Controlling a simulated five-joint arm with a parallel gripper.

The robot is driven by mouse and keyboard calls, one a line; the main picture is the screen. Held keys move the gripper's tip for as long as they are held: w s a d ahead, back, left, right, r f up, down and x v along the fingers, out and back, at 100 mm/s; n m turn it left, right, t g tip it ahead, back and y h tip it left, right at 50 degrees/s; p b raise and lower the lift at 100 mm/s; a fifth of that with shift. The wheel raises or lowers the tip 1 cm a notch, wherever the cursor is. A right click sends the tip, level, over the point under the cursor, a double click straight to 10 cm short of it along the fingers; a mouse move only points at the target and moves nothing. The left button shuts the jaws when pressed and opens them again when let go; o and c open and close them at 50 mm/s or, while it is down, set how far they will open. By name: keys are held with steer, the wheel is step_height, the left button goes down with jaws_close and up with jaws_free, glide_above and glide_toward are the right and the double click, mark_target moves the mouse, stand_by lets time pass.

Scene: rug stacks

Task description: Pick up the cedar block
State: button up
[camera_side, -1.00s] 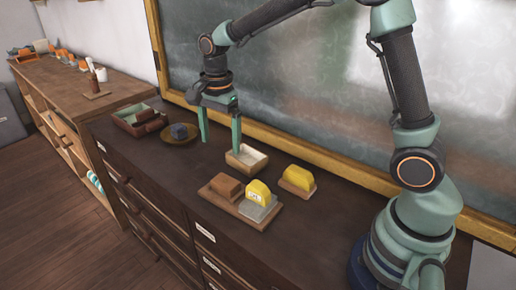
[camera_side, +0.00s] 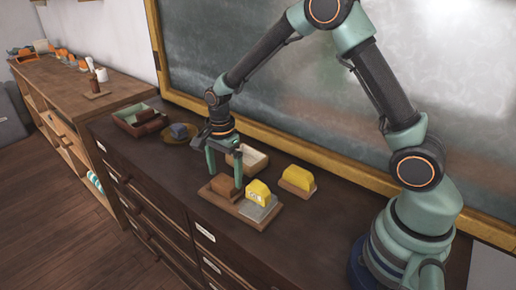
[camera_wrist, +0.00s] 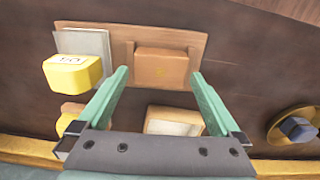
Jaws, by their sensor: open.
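The cedar block (camera_side: 225,187), plain brown wood, sits on the left part of a wooden tray (camera_side: 245,213). In the wrist view the block (camera_wrist: 165,67) lies ahead, between the lines of my two fingers. My gripper (camera_side: 225,176) is open and empty, pointing down over the block, with one finger toward each side of it. The gripper also shows in the wrist view (camera_wrist: 160,76). I cannot tell whether the fingertips are beside the block or just above it.
A yellow block (camera_side: 258,190) and a grey slab (camera_side: 260,209) share the tray. Another yellow block (camera_side: 298,177) on a wooden base stands right. A pale-lined box (camera_side: 252,168) is close behind my gripper. A dish (camera_side: 166,138) and green box (camera_side: 120,120) stand left.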

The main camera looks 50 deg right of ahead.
step_height(320, 180, down, 2)
steer(key=shift+f, duration=0.1)
steer(key=c, duration=1.1)
steer(key=shift+r, duration=0.2)
